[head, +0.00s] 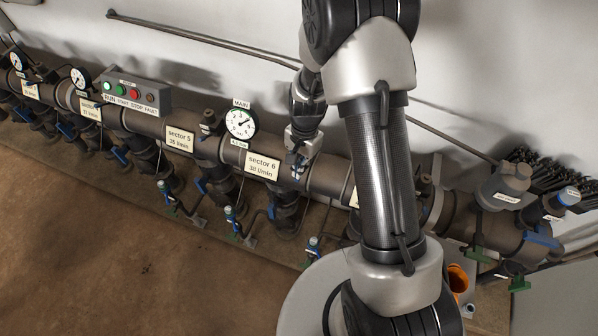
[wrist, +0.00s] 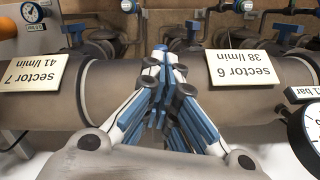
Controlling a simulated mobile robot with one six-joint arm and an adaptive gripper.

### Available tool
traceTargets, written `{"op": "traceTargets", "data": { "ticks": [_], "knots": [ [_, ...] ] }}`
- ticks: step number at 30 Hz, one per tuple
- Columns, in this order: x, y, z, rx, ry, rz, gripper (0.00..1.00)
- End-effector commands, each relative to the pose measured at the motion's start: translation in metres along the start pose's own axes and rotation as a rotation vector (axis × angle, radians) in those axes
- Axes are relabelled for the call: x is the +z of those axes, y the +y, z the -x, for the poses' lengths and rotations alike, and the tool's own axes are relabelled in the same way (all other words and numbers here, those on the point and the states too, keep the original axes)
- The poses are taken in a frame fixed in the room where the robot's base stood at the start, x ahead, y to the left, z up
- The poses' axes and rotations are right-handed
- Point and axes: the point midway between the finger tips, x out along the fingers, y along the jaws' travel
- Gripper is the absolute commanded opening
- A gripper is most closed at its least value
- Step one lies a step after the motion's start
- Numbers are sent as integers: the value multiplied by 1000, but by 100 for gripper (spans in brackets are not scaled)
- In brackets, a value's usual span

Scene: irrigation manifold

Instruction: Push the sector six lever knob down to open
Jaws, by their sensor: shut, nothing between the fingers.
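The sector 6 plate (head: 263,165) is on the thick manifold pipe; it appears upside down in the wrist view (wrist: 244,69). A blue lever (head: 271,212) sits on the branch valve below and right of this plate, and another blue lever (head: 200,186) is on the branch to the left. I cannot tell for certain which one is sector six's. Blue lever parts also show beyond the pipe in the wrist view (wrist: 290,31). My gripper (head: 299,172) is shut and empty, over the pipe just right of the plate; its fingers meet between sector 6 and sector 7 plates (wrist: 162,52).
The main gauge (head: 240,124) stands above the pipe, left of my gripper. A control box (head: 137,93) is farther left. Several capped outlets (head: 231,213) stand in front of the branches. The brown floor (head: 110,240) in front is clear.

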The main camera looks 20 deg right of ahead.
Motion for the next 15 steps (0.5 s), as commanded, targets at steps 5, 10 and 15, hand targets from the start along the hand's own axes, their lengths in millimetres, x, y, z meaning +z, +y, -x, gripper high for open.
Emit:
{"op": "traceTargets", "data": {
  "ticks": [5, 10, 15],
  "knots": [
    [-2, 0, -17, -1, 0, 0, 0],
    [-2, 0, -14, -1, 1, 0, 0],
    [-14, -1, -8, -3, 3, -2, 0]
  ]
}}
